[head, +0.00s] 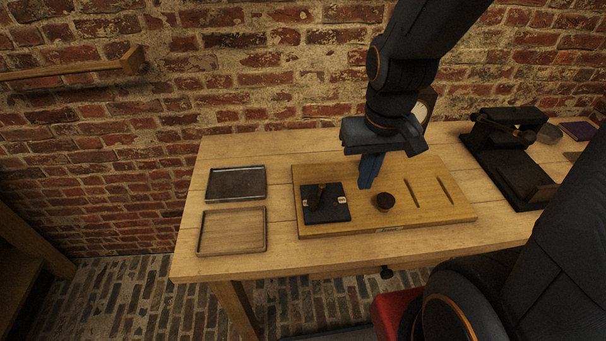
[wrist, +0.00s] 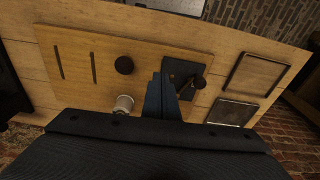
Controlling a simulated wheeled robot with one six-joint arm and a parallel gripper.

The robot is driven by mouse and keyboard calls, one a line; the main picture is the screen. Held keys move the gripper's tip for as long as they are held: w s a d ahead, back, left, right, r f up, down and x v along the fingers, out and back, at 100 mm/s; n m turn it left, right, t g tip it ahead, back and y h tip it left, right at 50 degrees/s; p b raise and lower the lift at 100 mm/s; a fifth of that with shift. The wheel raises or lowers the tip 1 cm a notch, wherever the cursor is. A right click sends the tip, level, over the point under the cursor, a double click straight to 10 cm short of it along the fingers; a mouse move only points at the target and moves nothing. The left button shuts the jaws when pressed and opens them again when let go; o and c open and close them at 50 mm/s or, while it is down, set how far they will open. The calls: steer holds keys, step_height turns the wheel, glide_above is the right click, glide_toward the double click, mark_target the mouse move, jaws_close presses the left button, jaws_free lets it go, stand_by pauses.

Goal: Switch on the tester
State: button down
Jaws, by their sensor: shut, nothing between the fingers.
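A dark square plate (head: 340,213) lies on the left part of a wooden board (head: 430,218). A short dark lever (head: 319,196) stands on it between two small pale fittings; I cannot tell its switch position. The plate (wrist: 181,68) and lever (wrist: 193,85) also show in the wrist view. A dark round piece (head: 385,202) sits right of the plate; it also shows in the wrist view (wrist: 124,65). My gripper (head: 366,186) is shut and empty, pointing down over the board between plate and round piece, apart from the lever. It also shows in the wrist view (wrist: 160,78).
A dark tray (head: 237,196) and a wooden tray (head: 203,246) lie on the table's left. The board has two slots (head: 413,192). A pale round item (wrist: 122,106) shows in the wrist view. A black apparatus (head: 508,165) stands at right.

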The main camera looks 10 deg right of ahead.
steer(key=w+a+r+n+g+b, duration=0.1)
steer(key=w+a+n+g+b, duration=0.1)
steer(key=w+a, duration=0.4)
steer(key=w+a+r+n+g+h+b, duration=0.1)
steer(key=w+a+n+g+b, duration=0.1)
steer(key=w+a, duration=0.5)
steer(key=shift+a+r+n, duration=0.25)
steer(key=shift+a+n, duration=0.25)
steer(key=shift+a, duration=0.1)
steer(key=p+x, duration=0.2)
steer(key=x, duration=0.8)
steer(key=shift+d, duration=0.1)
steer(key=shift+s+d+p, duration=0.25)
steer(key=shift+s, duration=0.3)
steer(key=shift+s+d+p, duration=0.25)
steer(key=shift+s, duration=0.3)
steer(key=shift+s+d+f, duration=0.15)
steer(key=shift+s+d, duration=0.15)
steer(key=shift+s, duration=0.35)
